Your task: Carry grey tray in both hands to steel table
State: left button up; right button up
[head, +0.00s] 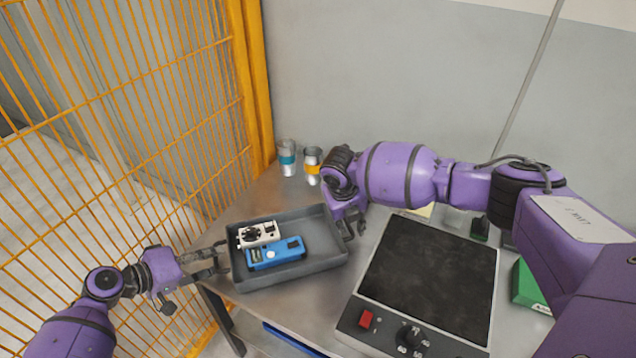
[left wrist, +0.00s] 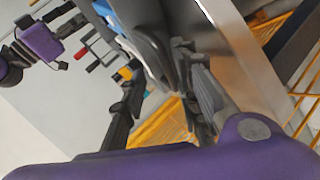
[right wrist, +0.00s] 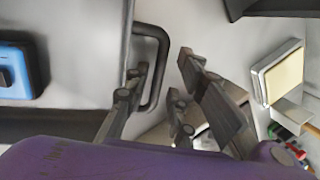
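The grey tray (head: 322,268) rests on a metal-topped table (head: 262,205), left of a black hot plate. In it lie a white device (head: 257,234) and a blue device (head: 275,253). My left gripper (head: 196,278) is at the tray's left end, fingers apart; in the left wrist view (left wrist: 160,90) a dark handle shows near its fingers. My right gripper (head: 353,226) is at the right end. In the right wrist view (right wrist: 163,72) its fingers are apart, with the tray's dark loop handle (right wrist: 158,55) between them. Whether either touches a handle is unclear.
The hot plate (head: 430,275) with a red switch stands close right of the tray. Two banded metal cups (head: 287,160) stand behind it. A green box (head: 526,288) is far right. A yellow mesh fence (head: 130,150) runs along the left, and a grey wall (head: 390,80) behind.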

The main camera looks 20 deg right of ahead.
pick_arm(q)
jog(key=shift+r, duration=0.1)
pick_arm(e)
jog(key=shift+s+f, duration=0.1)
jog(key=shift+s, duration=0.05)
